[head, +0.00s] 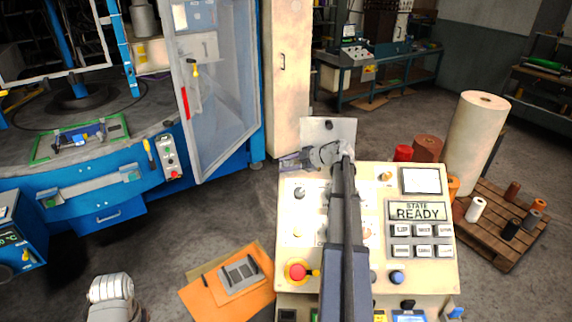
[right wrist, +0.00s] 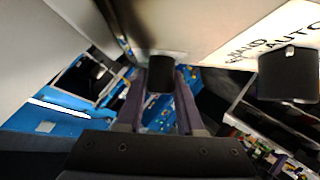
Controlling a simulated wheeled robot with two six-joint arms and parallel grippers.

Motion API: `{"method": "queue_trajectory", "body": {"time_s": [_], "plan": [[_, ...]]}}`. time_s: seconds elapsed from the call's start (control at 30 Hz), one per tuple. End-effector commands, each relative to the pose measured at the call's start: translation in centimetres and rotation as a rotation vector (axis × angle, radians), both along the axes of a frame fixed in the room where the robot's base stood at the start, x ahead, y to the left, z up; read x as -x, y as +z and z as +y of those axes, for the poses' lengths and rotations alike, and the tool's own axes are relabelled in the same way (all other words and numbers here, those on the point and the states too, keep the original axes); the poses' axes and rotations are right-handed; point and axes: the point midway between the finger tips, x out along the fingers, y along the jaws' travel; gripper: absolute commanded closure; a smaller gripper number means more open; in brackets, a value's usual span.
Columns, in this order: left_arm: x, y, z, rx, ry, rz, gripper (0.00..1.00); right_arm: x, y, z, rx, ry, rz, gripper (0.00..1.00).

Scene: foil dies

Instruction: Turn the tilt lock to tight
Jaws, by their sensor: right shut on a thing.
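My right arm reaches up over the light control console (head: 430,270). Its gripper (head: 291,162) points left at the console's upper left edge. In the right wrist view, the right gripper (right wrist: 159,90) has its two purple fingers closed on the sides of a black knob (right wrist: 160,72). The knob stands at the edge of a pale panel. I cannot read a tilt lock label or a tight mark, nor tell how far this knob is turned. The head view does not show the knob clearly. My left gripper is not in view.
A second black knob (right wrist: 288,75) stands beside printed lettering in the right wrist view. The console carries a red emergency button (head: 297,270) and a display (head: 418,211) reading READY. A blue machine (head: 100,200) with an open clear door (head: 215,100) stands left.

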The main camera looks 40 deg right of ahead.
Motion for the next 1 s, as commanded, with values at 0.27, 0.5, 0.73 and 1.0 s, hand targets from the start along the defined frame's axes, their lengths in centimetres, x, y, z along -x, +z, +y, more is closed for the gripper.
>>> {"method": "queue_trajectory", "body": {"time_s": [0.27, 0.5, 0.73, 1.0], "plan": [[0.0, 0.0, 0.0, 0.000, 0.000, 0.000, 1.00, 0.0, 0.0, 0.0, 0.001, 0.001, 0.000, 0.58], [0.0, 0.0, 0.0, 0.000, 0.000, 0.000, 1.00, 0.0, 0.0, 0.0, 0.001, 0.000, 0.000, 0.34], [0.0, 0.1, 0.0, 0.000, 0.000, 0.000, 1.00, 0.1, 0.1, 0.0, 0.000, 0.000, 0.000, 0.34], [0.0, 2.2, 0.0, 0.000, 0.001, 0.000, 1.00, 2.9, 2.2, -1.5, 0.001, -0.003, 0.000, 0.34]]}}
